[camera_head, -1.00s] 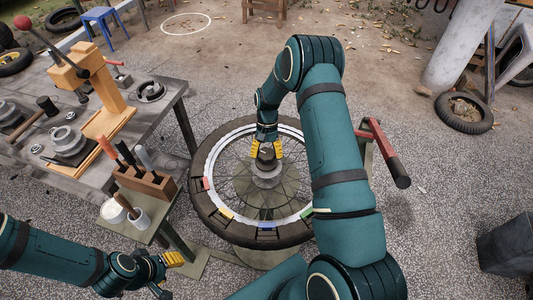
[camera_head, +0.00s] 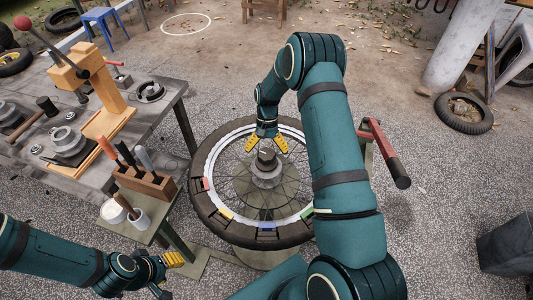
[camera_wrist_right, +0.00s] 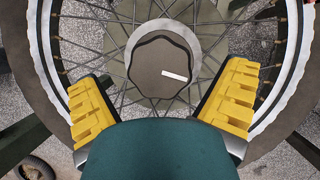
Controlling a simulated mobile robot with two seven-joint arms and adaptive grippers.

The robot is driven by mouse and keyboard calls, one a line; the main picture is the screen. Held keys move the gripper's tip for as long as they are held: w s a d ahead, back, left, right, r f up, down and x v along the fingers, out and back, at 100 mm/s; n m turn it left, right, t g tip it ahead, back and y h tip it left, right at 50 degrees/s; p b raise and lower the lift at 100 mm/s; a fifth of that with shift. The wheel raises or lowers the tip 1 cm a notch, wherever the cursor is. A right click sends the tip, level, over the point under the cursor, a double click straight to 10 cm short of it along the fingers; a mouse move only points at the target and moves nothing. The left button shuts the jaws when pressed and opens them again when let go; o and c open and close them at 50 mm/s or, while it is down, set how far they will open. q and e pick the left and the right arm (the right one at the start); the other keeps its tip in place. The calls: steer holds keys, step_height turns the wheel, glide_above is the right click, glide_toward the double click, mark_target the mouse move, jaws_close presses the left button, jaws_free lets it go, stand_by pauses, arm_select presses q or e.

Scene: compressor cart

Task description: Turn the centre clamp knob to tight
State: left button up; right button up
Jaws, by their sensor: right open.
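The centre clamp knob (camera_head: 266,155) is a dark, lobed cap on top of the hub at the middle of the spoked wheel (camera_head: 203,207). In the right wrist view the knob (camera_wrist_right: 150,72) shows whole, with a short white mark (camera_wrist_right: 174,75) right of its middle. My right gripper (camera_head: 267,145) is open, its yellow fingers spread on either side above the knob and not touching it.
A bench (camera_head: 170,104) with a press and parts stands at the left. A wooden tool block (camera_head: 146,183) and a white cup (camera_head: 113,212) sit near the wheel's left edge. A red-handled lever (camera_head: 384,150) is right of the wheel. Coloured marks line the rim.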

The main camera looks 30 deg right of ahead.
steer(key=v, duration=1)
steer(key=shift+r, duration=0.3)
